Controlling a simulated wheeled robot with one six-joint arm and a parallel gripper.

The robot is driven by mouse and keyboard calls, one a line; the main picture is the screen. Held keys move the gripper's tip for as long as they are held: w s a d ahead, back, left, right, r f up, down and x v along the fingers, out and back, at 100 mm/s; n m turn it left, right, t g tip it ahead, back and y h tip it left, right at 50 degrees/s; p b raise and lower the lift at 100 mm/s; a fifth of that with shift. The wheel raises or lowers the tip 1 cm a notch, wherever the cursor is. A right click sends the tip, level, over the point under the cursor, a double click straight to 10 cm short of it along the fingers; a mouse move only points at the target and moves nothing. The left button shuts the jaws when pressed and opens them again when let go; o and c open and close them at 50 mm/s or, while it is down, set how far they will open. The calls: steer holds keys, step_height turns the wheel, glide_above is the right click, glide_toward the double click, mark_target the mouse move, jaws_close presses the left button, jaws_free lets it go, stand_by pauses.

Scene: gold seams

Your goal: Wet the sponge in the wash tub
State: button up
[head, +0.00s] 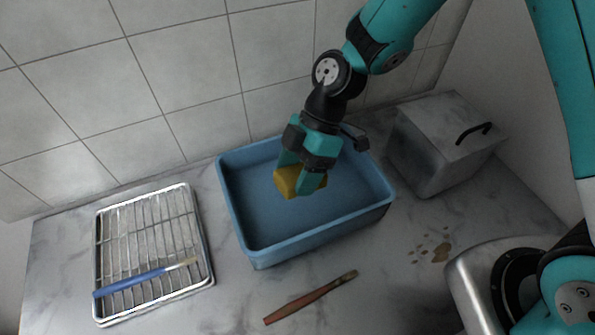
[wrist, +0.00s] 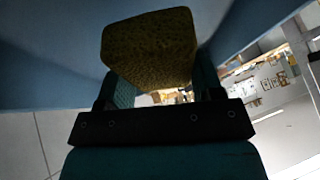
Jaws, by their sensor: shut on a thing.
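A yellow sponge (head: 287,181) is held between the two teal fingers of my gripper (head: 301,178). The blue wash tub (head: 256,257) stands on the counter, and my gripper with the sponge is over its inside. I cannot tell from the head view how close the sponge is to the bottom of the tub. In the wrist view the sponge (wrist: 150,48) shows large and dark yellow between the fingers, with the blue tub wall (wrist: 45,55) behind it. Whether the tub's dark blue inside is water is hard to tell.
A wire rack on a tray (head: 207,262) stands at the left with a blue-handled brush (head: 130,283) on it. A grey metal box (head: 425,165) with a black handle stands right.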

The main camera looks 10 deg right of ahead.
mark_target(297, 173)
steer(key=shift+r, duration=0.15)
steer(key=shift+r+p, duration=2.75)
steer(key=shift+r, duration=0.95)
steer(key=shift+r+p, duration=1.4)
steer(key=shift+r, duration=0.6)
